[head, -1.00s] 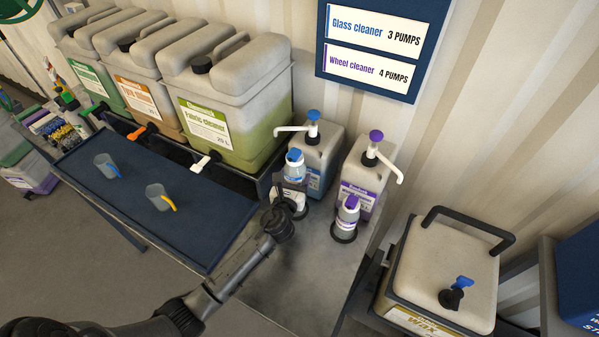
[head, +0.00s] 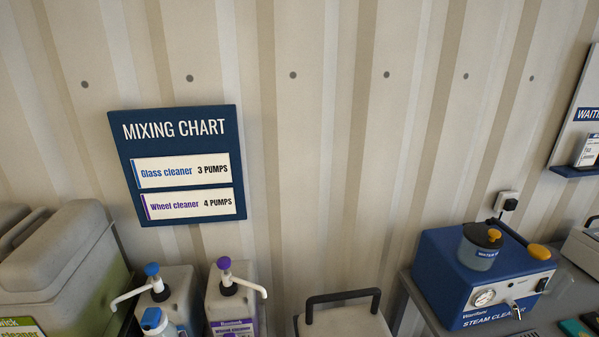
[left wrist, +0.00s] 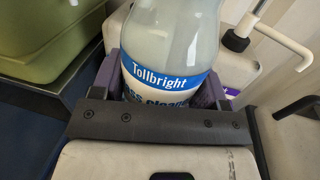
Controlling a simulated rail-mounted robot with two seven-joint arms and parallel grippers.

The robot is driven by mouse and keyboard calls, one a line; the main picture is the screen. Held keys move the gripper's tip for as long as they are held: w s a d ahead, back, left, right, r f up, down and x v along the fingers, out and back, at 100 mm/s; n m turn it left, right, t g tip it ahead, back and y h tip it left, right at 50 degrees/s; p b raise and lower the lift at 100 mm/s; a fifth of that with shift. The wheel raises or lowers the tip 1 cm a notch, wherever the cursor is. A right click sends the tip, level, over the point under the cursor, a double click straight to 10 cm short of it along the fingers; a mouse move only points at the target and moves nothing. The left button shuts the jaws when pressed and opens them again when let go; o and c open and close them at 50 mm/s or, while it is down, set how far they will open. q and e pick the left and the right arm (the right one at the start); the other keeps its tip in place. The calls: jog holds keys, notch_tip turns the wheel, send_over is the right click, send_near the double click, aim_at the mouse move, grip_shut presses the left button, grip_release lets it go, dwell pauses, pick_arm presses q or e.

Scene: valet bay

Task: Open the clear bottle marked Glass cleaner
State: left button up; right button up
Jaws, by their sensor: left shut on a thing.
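The clear bottle (left wrist: 172,38) stands between the fingers of my left gripper (left wrist: 160,90) in the left wrist view. It has a blue band reading "Tollbright" and a partly hidden label below. My left gripper is shut on its body; the bottle's top is out of that view. In the head view the bottle's blue cap (head: 152,317) shows at the bottom edge, and the cap appears to be on. My left gripper is out of the head view. My right gripper is in neither view.
A blue-topped pump jug (head: 178,290) and a purple-topped pump jug (head: 238,305) stand close behind the bottle. A mixing chart (head: 180,210) hangs above. A large green-filled container (head: 65,265) is at left. A blue steam cleaner (head: 450,280) stands at right.

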pick_arm(q)
jog(key=s+d+r+m+t+h, duration=0.1)
jog(key=s+d+r+m+h, duration=0.3)
jog(key=s+d+r+h, duration=0.45)
notch_tip(320, 180, up, 24)
jog(key=w+d+y+p, duration=0.1)
jog(key=w+y+p, duration=0.1)
jog(key=p, duration=2.1)
jog(key=shift+w+f, duration=0.15)
jog(key=shift+f, duration=0.1)
jog(key=shift+d, duration=0.15)
